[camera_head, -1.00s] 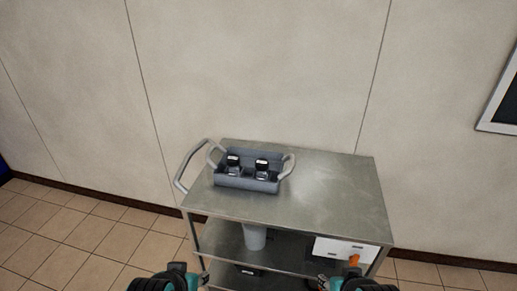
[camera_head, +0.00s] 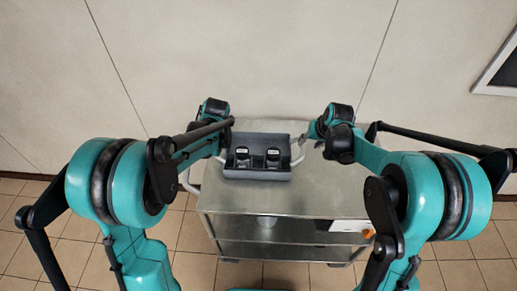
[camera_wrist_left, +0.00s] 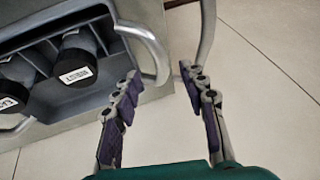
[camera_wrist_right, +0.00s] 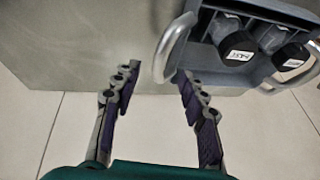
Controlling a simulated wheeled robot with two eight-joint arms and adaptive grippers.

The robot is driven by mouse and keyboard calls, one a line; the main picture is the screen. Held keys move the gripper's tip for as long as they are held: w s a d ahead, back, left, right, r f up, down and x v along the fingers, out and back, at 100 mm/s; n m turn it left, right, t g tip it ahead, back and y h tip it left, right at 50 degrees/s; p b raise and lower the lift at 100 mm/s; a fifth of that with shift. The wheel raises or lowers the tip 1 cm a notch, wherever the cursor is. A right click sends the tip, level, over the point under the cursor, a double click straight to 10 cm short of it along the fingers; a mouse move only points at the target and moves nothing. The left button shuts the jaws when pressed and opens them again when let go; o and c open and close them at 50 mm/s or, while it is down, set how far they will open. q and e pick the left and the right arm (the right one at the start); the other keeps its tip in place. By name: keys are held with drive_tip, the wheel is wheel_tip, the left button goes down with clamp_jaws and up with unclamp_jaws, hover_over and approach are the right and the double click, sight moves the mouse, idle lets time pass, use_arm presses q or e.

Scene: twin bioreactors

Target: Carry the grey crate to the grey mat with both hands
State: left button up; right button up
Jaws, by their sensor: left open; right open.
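The grey crate (camera_head: 258,174) sits on the metal cart's top and holds dark-capped bottles with white labels (camera_head: 273,157). Its looped end handles show in the left wrist view (camera_wrist_left: 149,45) and the right wrist view (camera_wrist_right: 172,47). My left gripper (camera_wrist_left: 159,76) is open at the crate's left end, its fingertips spread either side of the handle's line. My right gripper (camera_wrist_right: 157,73) is open at the right end, likewise spread about that handle. Neither grips its handle; whether a finger touches it I cannot tell. The grey mat is not seen.
The cart top (camera_head: 330,190) is bare to the right of the crate. The cart's own rail (camera_wrist_left: 207,35) runs close by my left fingers. A white box (camera_head: 348,226) with an orange part is on the cart's lower level. A wall stands behind.

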sight(304, 147)
use_arm(q)
drive_tip(key=shift+w+f, duration=0.35)
drive_tip(key=shift+w, duration=0.05)
use_arm(e)
drive_tip(key=shift+w+a+f, duration=0.1)
drive_tip(key=shift+w+f, duration=0.25)
drive_tip(key=shift+w, duration=0.05)
use_arm(q)
drive_tip(key=shift+f, duration=0.1)
use_arm(e)
drive_tip(key=shift+f, duration=0.1)
use_arm(q)
drive_tip(key=shift+x, duration=3.8)
use_arm(e)
drive_tip(key=shift+x, duration=3.8)
use_arm(q)
drive_tip(key=shift+a, duration=0.1)
clamp_jaws()
use_arm(e)
clamp_jaws()
